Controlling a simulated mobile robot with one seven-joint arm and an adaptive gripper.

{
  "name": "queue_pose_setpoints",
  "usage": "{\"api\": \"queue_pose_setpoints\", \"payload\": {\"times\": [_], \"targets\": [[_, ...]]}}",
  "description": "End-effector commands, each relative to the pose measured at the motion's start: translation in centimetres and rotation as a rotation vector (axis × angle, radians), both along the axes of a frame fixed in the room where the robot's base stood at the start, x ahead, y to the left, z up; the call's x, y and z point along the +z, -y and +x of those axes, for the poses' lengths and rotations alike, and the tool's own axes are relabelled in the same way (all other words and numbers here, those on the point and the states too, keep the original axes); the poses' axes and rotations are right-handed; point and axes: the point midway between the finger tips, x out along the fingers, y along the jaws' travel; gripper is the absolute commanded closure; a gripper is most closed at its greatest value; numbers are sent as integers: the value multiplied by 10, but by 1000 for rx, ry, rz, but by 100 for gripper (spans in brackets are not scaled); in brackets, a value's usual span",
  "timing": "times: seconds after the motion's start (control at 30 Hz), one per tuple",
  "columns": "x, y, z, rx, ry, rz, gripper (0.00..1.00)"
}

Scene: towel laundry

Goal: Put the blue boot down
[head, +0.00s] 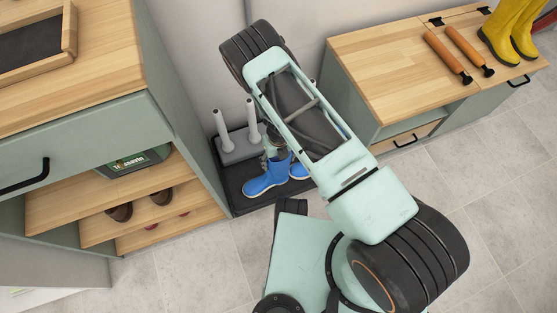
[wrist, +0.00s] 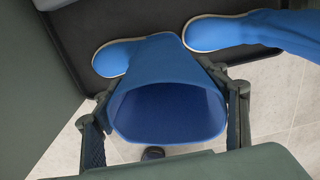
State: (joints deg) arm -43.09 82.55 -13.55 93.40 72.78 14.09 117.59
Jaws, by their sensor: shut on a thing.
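The held blue boot (wrist: 160,70) is in the wrist view, its open top facing the camera and its toe pointing away. My gripper (wrist: 167,115) is shut on its shaft, one finger on each side. In the head view this blue boot (head: 264,178) shows below my wrist, over the black tray (head: 246,206); I cannot tell whether its sole touches the tray. A second blue boot (wrist: 225,33) is close by on the right, and it shows partly in the head view (head: 298,170). My arm hides much of the gripper there.
A grey stand with upright pegs (head: 239,146) is at the back of the tray. A green cabinet with shelves (head: 148,182) borders the left. A wood-topped bench (head: 375,60) on the right bears yellow boots (head: 505,30) and orange rolling-pin-like objects (head: 445,56). Tiled floor is open in front.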

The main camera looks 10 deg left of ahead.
Motion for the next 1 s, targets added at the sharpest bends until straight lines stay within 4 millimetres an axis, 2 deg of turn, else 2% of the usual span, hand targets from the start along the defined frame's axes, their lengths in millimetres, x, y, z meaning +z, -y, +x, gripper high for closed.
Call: {"api": "queue_pose_setpoints", "payload": {"times": [0.03, 0.2, 0.57, 0.67, 1.0], "targets": [[-2, 0, 0, 0, 0, 0, 32], [-1, 0, 0, 0, 0, 0, 15], [4, 0, 0, 0, 0, 0, 15], [19, -1, 1, 1, 2, 1, 15], [92, -1, 1, 2, 2, 1, 15]]}}
